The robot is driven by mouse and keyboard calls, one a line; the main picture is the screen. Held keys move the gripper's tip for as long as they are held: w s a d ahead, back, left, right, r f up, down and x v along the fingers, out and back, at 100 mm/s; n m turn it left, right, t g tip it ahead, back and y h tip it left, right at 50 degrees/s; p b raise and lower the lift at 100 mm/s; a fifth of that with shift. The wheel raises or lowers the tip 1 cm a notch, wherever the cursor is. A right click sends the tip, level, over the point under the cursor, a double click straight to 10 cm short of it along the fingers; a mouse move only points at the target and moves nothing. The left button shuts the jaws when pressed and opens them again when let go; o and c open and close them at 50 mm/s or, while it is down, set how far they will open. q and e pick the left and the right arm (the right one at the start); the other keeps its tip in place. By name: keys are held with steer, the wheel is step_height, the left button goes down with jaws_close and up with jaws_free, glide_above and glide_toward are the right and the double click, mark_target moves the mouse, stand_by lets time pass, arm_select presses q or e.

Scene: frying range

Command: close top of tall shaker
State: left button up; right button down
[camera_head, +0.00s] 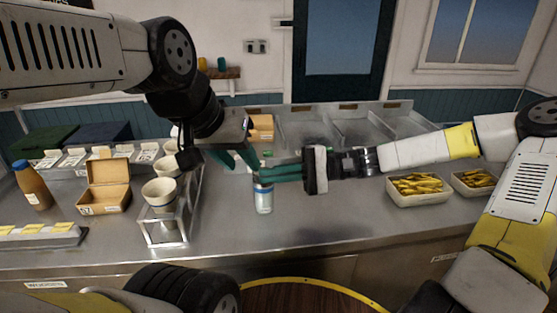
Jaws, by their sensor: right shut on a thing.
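The tall shaker (264,202) stands upright on the steel counter, with a pale body and a blue band. My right gripper (262,173) reaches in from the right, and its green fingers are shut on the shaker's upper part. These fingers hide much of the shaker's top, so I cannot tell whether the top is open or closed. My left gripper (236,161) is just up and left of the shaker, pointing down. Its green fingers are spread apart with nothing seen between them.
A steel rack with white cups (161,192) stands left of the shaker. An open cardboard box (106,201) and a brown bottle (32,186) are farther left. Trays of fries (418,198) sit at right. The counter front (330,228) is clear.

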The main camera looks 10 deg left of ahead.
steer(key=shift+s+d+f+n, duration=0.15)
steer(key=shift+f+n, duration=0.3)
steer(key=shift+n, duration=0.35)
steer(key=shift+s+a+f+n, duration=0.1)
steer(key=shift+f+n, duration=0.3)
steer(key=shift+n, duration=0.4)
steer(key=c, duration=1.6)
jaws_free()
steer(key=shift+d, duration=0.1)
steer(key=v, duration=0.7)
steer(key=shift+w+d, duration=0.15)
steer(key=shift+d, duration=0.2)
